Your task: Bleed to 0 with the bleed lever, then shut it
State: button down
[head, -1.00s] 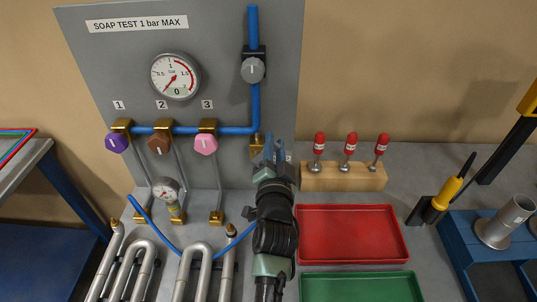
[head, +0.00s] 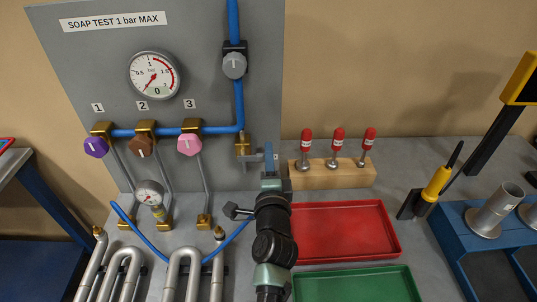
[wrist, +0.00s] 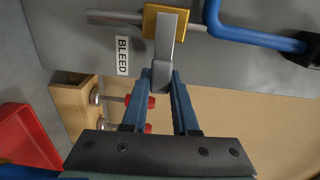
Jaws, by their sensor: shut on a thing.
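The bleed valve (head: 243,147) is a brass body low on the grey panel, under the blue pipe; it also shows in the wrist view (wrist: 152,22) beside a BLEED label (wrist: 122,56). Its grey bleed lever (wrist: 165,50) stands across the metal pipe stub, and in the head view points right. My gripper (wrist: 160,78) is shut on the lever's outer end; in the head view my gripper (head: 269,158) is right of the valve. The main gauge (head: 155,76) has its needle at the lower left, near 0, and its small window reads 0.
Purple (head: 96,146), brown (head: 140,147) and pink (head: 189,145) knobs sit left of the valve, a grey knob (head: 234,65) above. A wooden block (head: 330,176) with red-handled tools stands close right. Red (head: 345,232) and green (head: 355,284) trays lie in front.

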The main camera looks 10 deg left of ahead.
jog(key=shift+f+m, duration=0.2)
jog(key=shift+m, duration=0.1)
jog(key=c, duration=0.7)
grip_release()
jog(key=shift+s, duration=0.15)
jog(key=shift+v, duration=6.35)
jog(key=shift+r, duration=0.15)
